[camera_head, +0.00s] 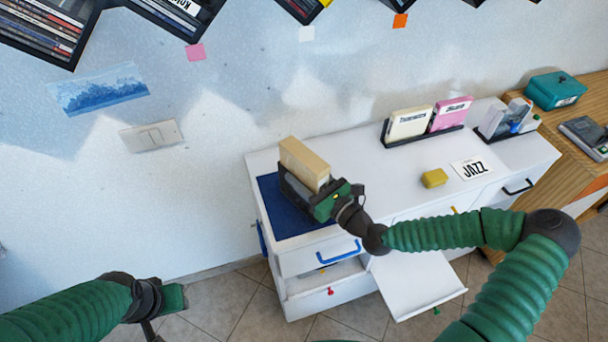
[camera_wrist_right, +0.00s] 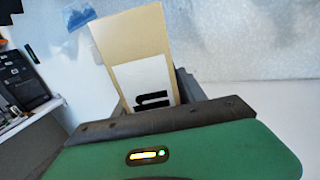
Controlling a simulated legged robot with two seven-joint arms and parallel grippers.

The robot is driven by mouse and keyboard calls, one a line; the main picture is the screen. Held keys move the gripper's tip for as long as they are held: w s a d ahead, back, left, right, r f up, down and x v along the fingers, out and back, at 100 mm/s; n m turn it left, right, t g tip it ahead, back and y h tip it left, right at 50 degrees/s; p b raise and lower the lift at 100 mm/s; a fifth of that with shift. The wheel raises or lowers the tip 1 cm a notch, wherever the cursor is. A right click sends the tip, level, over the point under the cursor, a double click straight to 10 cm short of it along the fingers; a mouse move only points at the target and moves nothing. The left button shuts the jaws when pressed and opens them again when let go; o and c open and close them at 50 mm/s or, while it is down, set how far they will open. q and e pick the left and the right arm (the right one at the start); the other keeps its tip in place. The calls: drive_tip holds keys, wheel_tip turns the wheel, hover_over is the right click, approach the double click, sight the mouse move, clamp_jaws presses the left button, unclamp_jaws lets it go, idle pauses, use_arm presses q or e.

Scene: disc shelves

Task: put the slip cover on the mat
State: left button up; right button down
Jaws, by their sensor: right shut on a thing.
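The slip cover (camera_head: 303,163) is a tan upright box. It also shows in the right wrist view (camera_wrist_right: 118,48), with a white label and dark print facing the camera. My right gripper (camera_head: 312,194) is shut on its lower part, and the fingers hide its bottom edge. The blue mat (camera_head: 284,223) lies on the left end of the white cabinet top. The held cover is over the mat's back right part; I cannot tell if it touches. My left gripper (camera_head: 168,300) is at the lower left, away from the cabinet, its jaw state unclear.
On the white cabinet top (camera_head: 375,178) are a yellow block (camera_head: 434,178), a JAZZ card (camera_head: 472,168) and a black rack (camera_head: 420,137) with a cream case and a pink case. A drawer (camera_head: 326,279) and a white flap (camera_head: 415,285) stand open below. The mat's front is clear.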

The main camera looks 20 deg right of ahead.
drive_tip(key=shift+f, duration=0.1)
drive_tip(key=c, duration=0.7)
unclamp_jaws()
drive_tip(key=shift+o, duration=0.2)
drive_tip(key=shift+d, duration=0.1)
drive_tip(key=p+v, duration=0.2)
drive_tip(key=v, duration=1)
